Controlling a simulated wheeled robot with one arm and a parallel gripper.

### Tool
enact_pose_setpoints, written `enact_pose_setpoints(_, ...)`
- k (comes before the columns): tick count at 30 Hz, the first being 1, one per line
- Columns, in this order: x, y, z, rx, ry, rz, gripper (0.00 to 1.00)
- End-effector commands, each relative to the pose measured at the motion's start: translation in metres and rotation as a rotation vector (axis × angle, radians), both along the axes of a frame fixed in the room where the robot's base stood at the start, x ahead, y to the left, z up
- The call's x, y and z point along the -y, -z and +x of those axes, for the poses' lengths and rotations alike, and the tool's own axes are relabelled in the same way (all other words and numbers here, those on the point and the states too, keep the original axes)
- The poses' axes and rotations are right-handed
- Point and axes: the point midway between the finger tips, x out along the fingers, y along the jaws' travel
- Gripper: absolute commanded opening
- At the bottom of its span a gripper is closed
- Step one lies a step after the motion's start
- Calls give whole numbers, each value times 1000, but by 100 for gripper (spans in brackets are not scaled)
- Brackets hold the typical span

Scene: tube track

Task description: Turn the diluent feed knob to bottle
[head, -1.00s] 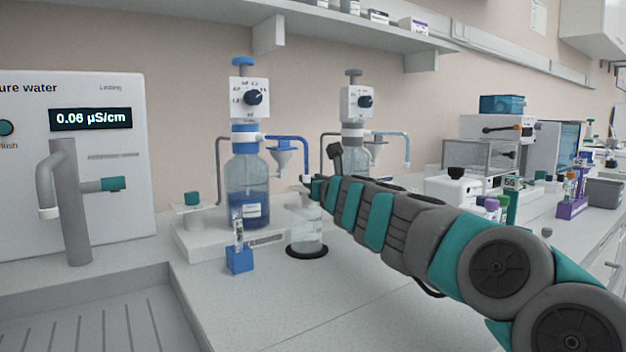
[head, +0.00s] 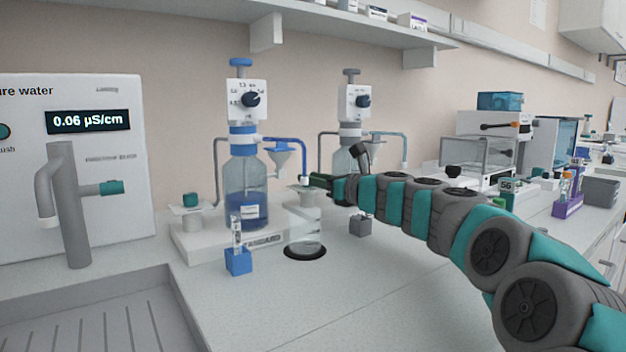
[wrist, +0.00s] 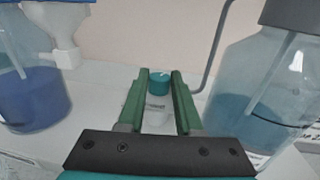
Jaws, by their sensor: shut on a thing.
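The knob (wrist: 159,83) has a round teal top with a pale mark and sits on a white labelled mount; the label is too blurred to read. It is between the two bottles in the wrist view. My gripper (wrist: 160,73) is shut on it, with one green finger on each side. In the head view my gripper (head: 313,183) is in front of the rear dispenser bottle (head: 345,163), and the knob cannot be made out there. The rear bottle is at right in the wrist view (wrist: 262,110); the blue-liquid bottle (wrist: 28,97) is at left.
The blue-topped dispenser (head: 245,180) has its own teal knob (head: 190,200) on the white base. A glass vessel (head: 305,235) stands below my gripper. A blue block (head: 238,262) and a grey block (head: 361,226) stand nearby. The front bench is clear.

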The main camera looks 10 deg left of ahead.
Motion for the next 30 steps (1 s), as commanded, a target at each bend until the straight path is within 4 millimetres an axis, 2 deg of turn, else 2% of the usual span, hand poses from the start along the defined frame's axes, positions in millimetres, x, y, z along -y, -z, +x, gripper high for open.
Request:
enact_pose_setpoints(6,1,0,0,-1,1,1,0)
enact_pose_setpoints(7,1,1,0,-1,1,1,35)
enact_pose_setpoints(15,0,1,0,-1,0,0,64)
enact_pose_setpoints(30,-3,0,-2,0,59,4,64)
